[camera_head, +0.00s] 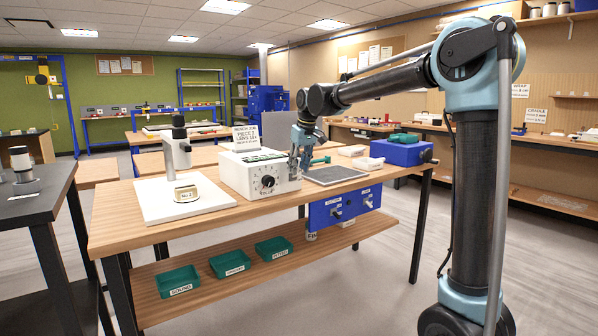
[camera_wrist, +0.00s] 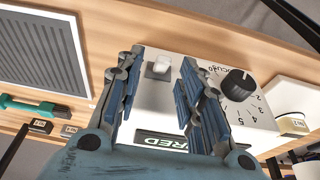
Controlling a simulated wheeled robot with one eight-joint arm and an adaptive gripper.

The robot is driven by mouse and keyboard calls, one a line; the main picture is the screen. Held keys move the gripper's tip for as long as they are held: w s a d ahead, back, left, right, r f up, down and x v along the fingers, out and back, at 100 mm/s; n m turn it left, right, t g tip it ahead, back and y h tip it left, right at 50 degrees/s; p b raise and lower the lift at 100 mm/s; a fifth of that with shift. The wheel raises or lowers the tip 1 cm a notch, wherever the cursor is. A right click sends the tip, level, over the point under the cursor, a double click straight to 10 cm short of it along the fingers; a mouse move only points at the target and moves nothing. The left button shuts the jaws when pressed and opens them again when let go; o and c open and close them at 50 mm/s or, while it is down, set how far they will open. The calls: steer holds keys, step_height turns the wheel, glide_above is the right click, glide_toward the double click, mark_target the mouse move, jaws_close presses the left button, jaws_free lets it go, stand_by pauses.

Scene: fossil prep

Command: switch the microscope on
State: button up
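The microscope (camera_head: 178,150) stands upright on a white board (camera_head: 160,205) at the left of the wooden bench. Beside it is a white box (camera_head: 240,175) with a black dial (camera_head: 268,181); a card stands on it. My gripper (camera_head: 300,152) is at the box's right end. I cannot tell whether the fingers touch the block. The dial (camera_wrist: 237,82) with numbers shows to the right.
A grey mat (camera_head: 333,175) lies right of the box, with a green-handled tool (camera_wrist: 35,108) near it. A blue case (camera_head: 402,152) stands at the bench's right end. Blue drawers (camera_head: 345,205) hang below. Green trays (camera_head: 178,281) sit on the lower shelf.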

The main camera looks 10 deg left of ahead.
steer(key=v, duration=1)
steer(key=shift+d+r, duration=0.1)
steer(key=s+d+f+m, duration=0.2)
steer(key=s+d+f, duration=0.2)
steer(key=d, duration=0.6)
steer(key=s+d+f+m+h, duration=0.1)
steer(key=s+d+f, duration=0.25)
steer(key=d, duration=0.55)
steer(key=s+d+f+m, duration=0.2)
steer(key=s+d+f, duration=0.15)
steer(key=d, duration=0.65)
steer(key=s+d+f+m, duration=0.2)
steer(key=s+d+f, duration=0.5)
steer(key=s+f, duration=0.2)
steer(key=s+d+f+m+h, duration=0.1)
steer(key=s+d+f+m, duration=0.1)
steer(key=s+d+f, duration=0.5)
step_height(320, 180, down, 6)
steer(key=s, duration=0.3)
steer(key=shift+f+m+h, duration=0.25)
steer(key=shift+m+h, duration=0.05)
